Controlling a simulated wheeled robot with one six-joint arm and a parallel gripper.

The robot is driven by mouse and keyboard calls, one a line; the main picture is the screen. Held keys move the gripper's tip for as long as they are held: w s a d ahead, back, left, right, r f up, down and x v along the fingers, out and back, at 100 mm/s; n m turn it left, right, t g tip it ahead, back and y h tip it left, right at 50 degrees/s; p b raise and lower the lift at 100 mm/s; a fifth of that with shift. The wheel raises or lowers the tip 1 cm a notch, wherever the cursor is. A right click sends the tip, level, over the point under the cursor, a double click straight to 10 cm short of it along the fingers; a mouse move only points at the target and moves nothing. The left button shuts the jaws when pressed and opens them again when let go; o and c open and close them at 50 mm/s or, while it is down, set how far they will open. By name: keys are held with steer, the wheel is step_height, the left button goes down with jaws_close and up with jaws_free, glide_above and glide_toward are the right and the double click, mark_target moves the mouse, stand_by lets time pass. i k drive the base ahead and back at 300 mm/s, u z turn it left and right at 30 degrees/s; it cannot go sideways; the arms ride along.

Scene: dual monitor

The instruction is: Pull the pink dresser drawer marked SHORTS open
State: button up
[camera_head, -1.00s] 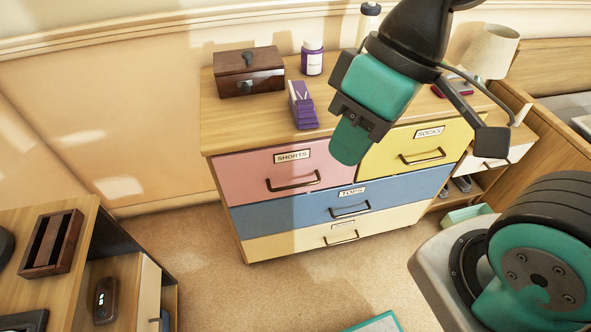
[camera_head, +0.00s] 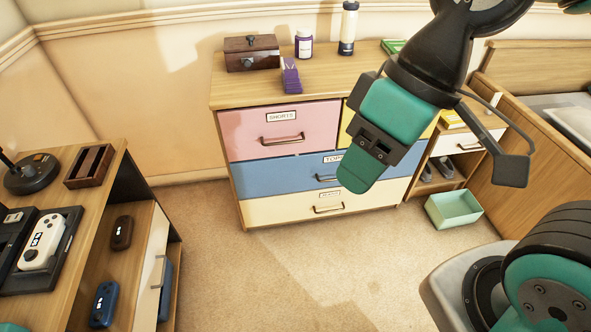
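The pink drawer (camera_head: 279,130) marked SHORTS is at the upper left of the dresser (camera_head: 235,91) and looks shut, flush with the front. Its dark bar handle (camera_head: 282,141) is in plain view, below the white label (camera_head: 282,117). My gripper (camera_head: 358,183) hangs to the right of the pink drawer, in front of the yellow and blue drawers, apart from the handle. One teal finger shows pointing down; the other is hidden, so I cannot tell its opening.
A blue drawer (camera_head: 270,181) and a cream drawer (camera_head: 270,211) lie below. A desk (camera_head: 122,165) is at left, a green bin (camera_head: 454,209) at right. The carpet (camera_head: 300,270) in front is clear.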

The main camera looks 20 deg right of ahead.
mark_target(257, 132)
steer(key=z, duration=0.2)
steer(key=k, duration=0.25)
steer(key=u, duration=0.9)
steer(key=i, duration=0.8)
steer(key=z, duration=0.35)
